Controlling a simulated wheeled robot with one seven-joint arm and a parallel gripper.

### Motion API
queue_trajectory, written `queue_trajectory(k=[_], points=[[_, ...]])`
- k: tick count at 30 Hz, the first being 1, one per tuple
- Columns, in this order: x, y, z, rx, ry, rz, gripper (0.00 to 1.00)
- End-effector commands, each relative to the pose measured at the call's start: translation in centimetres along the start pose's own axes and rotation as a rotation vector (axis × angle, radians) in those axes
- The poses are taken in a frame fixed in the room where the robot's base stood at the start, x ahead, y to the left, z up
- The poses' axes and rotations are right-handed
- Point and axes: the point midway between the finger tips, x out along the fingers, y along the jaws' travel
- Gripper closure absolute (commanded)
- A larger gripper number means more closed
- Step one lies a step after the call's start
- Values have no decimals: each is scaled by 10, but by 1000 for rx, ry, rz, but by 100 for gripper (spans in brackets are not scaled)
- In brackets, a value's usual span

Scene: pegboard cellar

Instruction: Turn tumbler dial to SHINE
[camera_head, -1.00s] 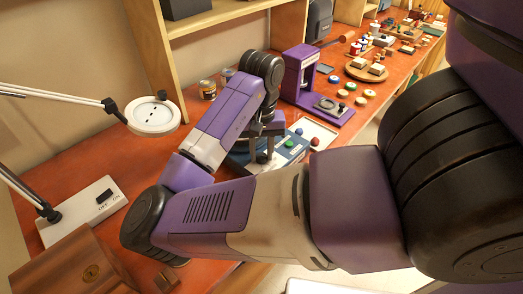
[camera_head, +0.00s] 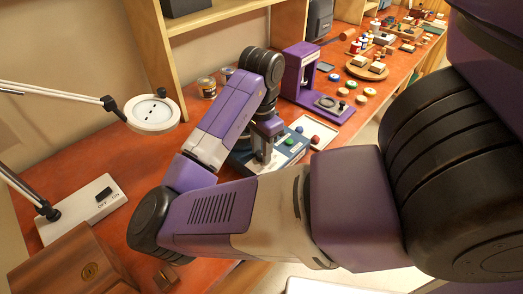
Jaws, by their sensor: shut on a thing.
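The tumbler (camera_head: 291,151) is a low blue-grey box on the orange-red bench, with a green button on its top. My gripper (camera_head: 263,155) points down over the left part of this box, and its fingers are shut on the dial. The dial itself is hidden by the fingers and wrist, so its pointer and the SHINE marking cannot be read. A round dark-and-light part shows just left of the fingers, mostly behind my arm.
A white tray (camera_head: 327,131) with coloured balls lies right behind the tumbler. A purple press (camera_head: 300,75) stands farther back. A magnifier lamp (camera_head: 152,113), its white switch base (camera_head: 84,212) and a wooden box (camera_head: 70,268) are at left. Cans stand near the shelf.

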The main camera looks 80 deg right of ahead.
Motion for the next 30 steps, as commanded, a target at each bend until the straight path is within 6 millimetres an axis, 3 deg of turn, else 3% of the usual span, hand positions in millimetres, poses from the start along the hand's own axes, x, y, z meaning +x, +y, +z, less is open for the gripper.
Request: queue_trajectory(k=[15, 30], points=[[0, -1, 0, 369, 2, -3, 100], [-1, 0, 0, 455, 2, -2, 100]])
